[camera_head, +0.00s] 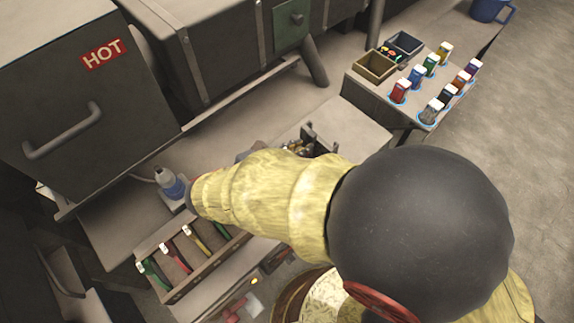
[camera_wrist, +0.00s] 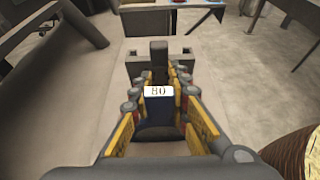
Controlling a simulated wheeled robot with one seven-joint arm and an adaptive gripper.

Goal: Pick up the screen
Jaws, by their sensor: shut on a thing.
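In the wrist view my gripper (camera_wrist: 158,80) has its two yellow-padded fingers closed around a dark blue screen (camera_wrist: 158,108). The screen has a white label reading "80" at its top and sits between the fingers. Its lower part is hidden by the gripper. In the head view my yellow arm covers much of the middle, and I cannot make out the held screen there.
A wooden rack (camera_head: 212,271) with several coloured, white-tagged pieces lies at lower left. A dark cabinet (camera_head: 85,85) marked HOT stands at upper left. A side table (camera_head: 362,92) at upper right holds several coloured containers and two small bins. Open floor (camera_head: 535,130) lies at right.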

